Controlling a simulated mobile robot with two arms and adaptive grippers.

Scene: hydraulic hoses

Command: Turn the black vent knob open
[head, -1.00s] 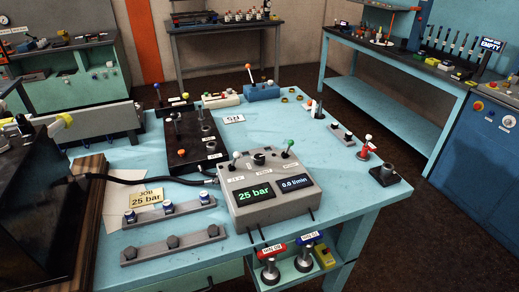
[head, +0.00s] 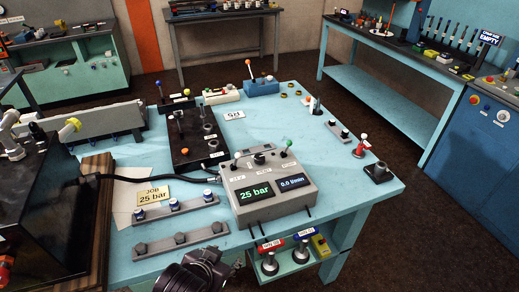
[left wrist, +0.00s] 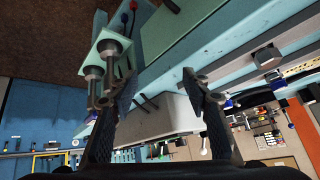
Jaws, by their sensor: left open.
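A small black knob (head: 259,159) stands at the middle of the sloped top of the grey console (head: 227,201), between a white-tipped lever (head: 236,155) and a green-tipped lever (head: 288,146). The label by the knob is too small to read. The console's screens read 25 bar and 0.0 l/min. My left gripper (head: 212,268) is at the bottom of the head view, in front of the table's near edge and apart from the knob. In the left wrist view its two fingers (left wrist: 160,80) are spread, with nothing held between them. My right gripper is not in view.
Two grey racks (head: 180,241) lie left of the console, beside a JOB 25 bar card (head: 153,194). A black block (head: 186,155) with levers stands behind. Red and blue tagged fittings (head: 271,245) sit on a low shelf at the near edge. The table's right middle is fairly clear.

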